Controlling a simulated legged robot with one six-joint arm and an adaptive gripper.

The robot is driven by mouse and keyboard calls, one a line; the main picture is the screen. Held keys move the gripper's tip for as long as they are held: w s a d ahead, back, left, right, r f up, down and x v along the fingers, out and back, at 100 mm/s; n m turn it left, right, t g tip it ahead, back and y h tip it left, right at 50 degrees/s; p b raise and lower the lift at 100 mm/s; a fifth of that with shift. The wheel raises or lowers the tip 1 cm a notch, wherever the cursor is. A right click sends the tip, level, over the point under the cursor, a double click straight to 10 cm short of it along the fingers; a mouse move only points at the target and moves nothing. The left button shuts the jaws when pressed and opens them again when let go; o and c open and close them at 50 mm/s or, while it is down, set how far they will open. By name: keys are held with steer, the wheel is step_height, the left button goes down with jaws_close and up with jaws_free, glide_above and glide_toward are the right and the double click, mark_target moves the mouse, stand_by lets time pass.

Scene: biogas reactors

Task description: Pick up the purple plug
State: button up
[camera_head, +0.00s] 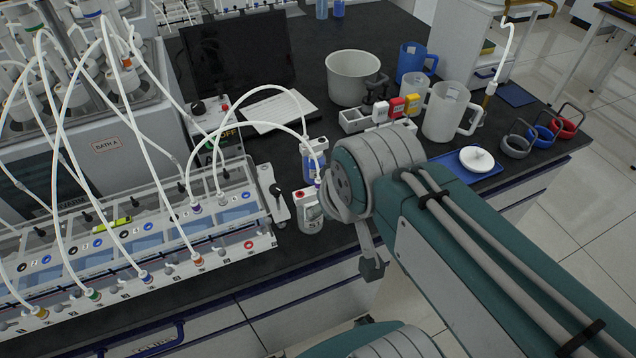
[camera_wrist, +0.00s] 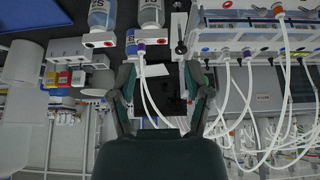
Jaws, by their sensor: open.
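A purple plug (camera_head: 318,183) on the end of a white hose shows beside the bottles, just left of my wrist. In the wrist view the purple plug (camera_wrist: 141,47) is at the end of a white hose, by a bottle's end. I cannot tell whether it sits in the bottle. Another purple-ended hose (camera_head: 194,206) meets the clear rack. My gripper (camera_wrist: 163,76) is open with nothing between its fingers; the plug appears beyond the fingertips, left of their middle. In the head view one finger hangs over the bench edge and the other is mostly hidden by my wrist.
A clear bottle (camera_head: 308,218) and a blue-liquid bottle (camera_head: 314,152) stand close to my wrist. The clear rack (camera_head: 150,245) with several looping hoses is at left. A white pot (camera_head: 353,78), jugs and a blue tray (camera_head: 462,168) are at the right.

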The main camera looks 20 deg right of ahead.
steer(key=w+d+r+n+g, duration=0.1)
steer(key=w+r+g, duration=0.15)
steer(key=w, duration=0.45)
steer(key=n+g, duration=0.2)
steer(key=g, duration=0.1)
glide_above(318, 179)
step_height(318, 179, down, 2)
steer(key=f, duration=0.5)
steer(key=shift+w+a+f, duration=0.15)
steer(key=shift+a+f, duration=0.15)
steer(key=shift+f, duration=0.1)
steer(key=shift+s+d+f, duration=0.1)
steer(key=shift+d+f, duration=0.05)
steer(key=shift+f, duration=1.2)
steer(key=shift+s+d+f, duration=0.1)
steer(key=shift+d+f, duration=0.05)
steer(key=shift+f, duration=1.2)
steer(key=c, duration=0.9)
